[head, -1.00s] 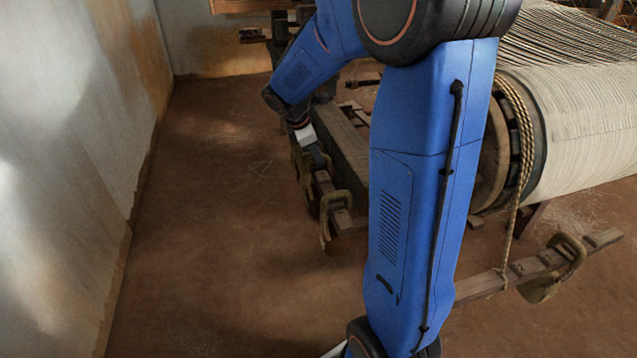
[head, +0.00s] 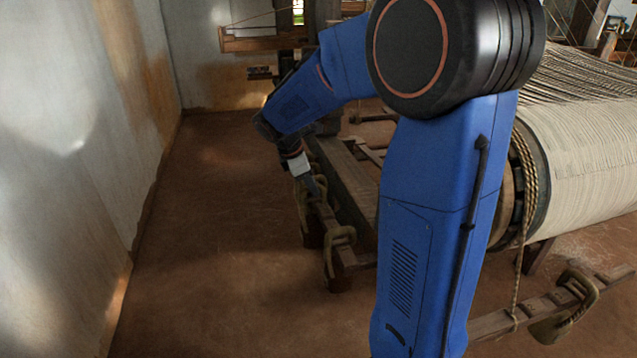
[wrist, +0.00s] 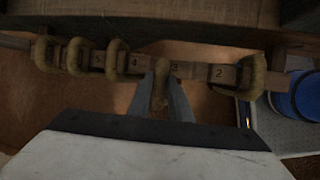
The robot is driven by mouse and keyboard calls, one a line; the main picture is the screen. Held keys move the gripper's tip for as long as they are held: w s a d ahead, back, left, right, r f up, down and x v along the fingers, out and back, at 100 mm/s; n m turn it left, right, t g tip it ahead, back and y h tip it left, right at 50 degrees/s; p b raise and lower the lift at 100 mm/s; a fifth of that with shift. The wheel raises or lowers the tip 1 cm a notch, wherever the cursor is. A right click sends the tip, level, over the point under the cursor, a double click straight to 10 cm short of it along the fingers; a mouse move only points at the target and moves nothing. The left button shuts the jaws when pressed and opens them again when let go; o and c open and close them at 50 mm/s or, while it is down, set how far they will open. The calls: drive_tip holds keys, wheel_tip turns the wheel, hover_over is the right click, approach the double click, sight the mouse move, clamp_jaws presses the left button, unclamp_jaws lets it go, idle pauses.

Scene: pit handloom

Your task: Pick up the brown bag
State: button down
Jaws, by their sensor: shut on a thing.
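Brown bags with looped handles hang along a wooden rail with numbered slots (wrist: 201,74). My gripper (wrist: 161,72) is shut on one brown bag (wrist: 160,92) at the slot marked 3, in the middle of the wrist view. That bag is still at the rail, and the fingers are on both sides of its strap. Its lower part is hidden by my gripper. In the head view my gripper (head: 313,188) is at the rail, beside another hanging bag (head: 339,250) nearer the camera.
Another bag (wrist: 249,76) hangs at the right past slot 2, and several hang to the left (wrist: 76,56). A bag (head: 567,309) is on the rail's near right part. The loom's cloth roll (head: 580,160) stands right; the floor (head: 210,240) at left is clear.

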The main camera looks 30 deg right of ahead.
drive_tip(key=s+a, duration=0.2)
drive_tip(key=a, duration=1.2)
drive_tip(key=shift+s, duration=0.15)
drive_tip(key=w+a+r, duration=0.2)
drive_tip(key=a, duration=0.5)
drive_tip(key=w+a+r, duration=0.2)
drive_tip(key=a, duration=0.5)
drive_tip(key=shift+a, duration=0.15)
idle(1.3)
drive_tip(key=shift+w+a, duration=0.1)
drive_tip(key=shift+f, duration=0.1)
idle(0.9)
